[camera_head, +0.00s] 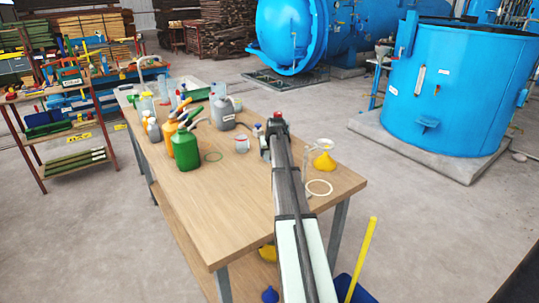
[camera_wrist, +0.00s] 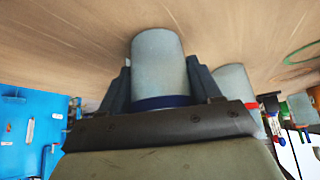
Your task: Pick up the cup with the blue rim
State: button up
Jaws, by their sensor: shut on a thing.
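The cup with the blue rim (camera_wrist: 158,66) is pale grey, with its dark blue rim towards my wrist in the wrist view. My gripper (camera_wrist: 160,78) is shut on it, one dark finger on each side. In the head view my gripper (camera_head: 275,133) is over the far right part of the wooden table, and my arm mostly hides the held cup. I cannot tell whether the cup is clear of the table. A cup with a red rim (camera_head: 242,145) stands to the left of my gripper; it also shows in the wrist view (camera_wrist: 234,84).
A green jug (camera_head: 185,152), a grey jug (camera_head: 223,114) and several bottles stand on the left of the table (camera_head: 215,205). A yellow funnel (camera_head: 324,162) and a pale ring (camera_head: 319,188) are right of my arm. The table's front is clear. A blue tank (camera_head: 450,90) stands beyond.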

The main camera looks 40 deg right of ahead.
jog(key=shift+c, duration=1)
